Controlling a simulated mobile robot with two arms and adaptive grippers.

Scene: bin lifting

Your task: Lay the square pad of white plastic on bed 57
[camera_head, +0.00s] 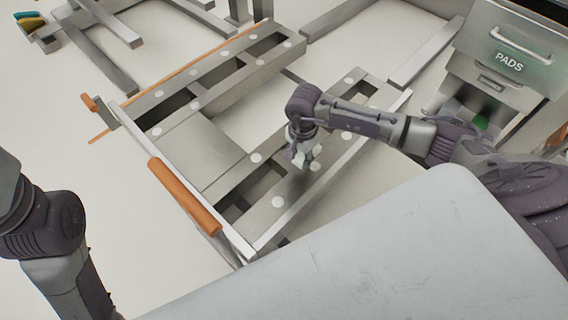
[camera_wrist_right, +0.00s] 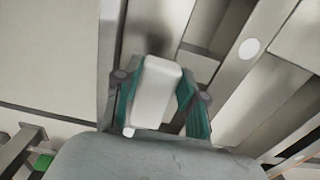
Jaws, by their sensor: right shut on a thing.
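My right gripper (camera_head: 303,156) reaches in from the right and hangs over the metal frame (camera_head: 205,187), above its near slotted rail with round white spots. In the right wrist view its two green-lined fingers (camera_wrist_right: 158,100) are shut on a white plastic pad (camera_wrist_right: 156,88), which sits between them. The pad looks like a thick pale block in that view. The frame's rail lies beyond it, and I cannot tell the gap below the pad. No bed number can be read, so I cannot tell which bed is 57. My left gripper is out of view.
A metal cabinet (camera_head: 484,42) marked PADS stands at the back right, with an open bay below its drawer. An orange-gripped bar (camera_head: 185,196) runs along the frame's left side. Other metal beams lie behind.

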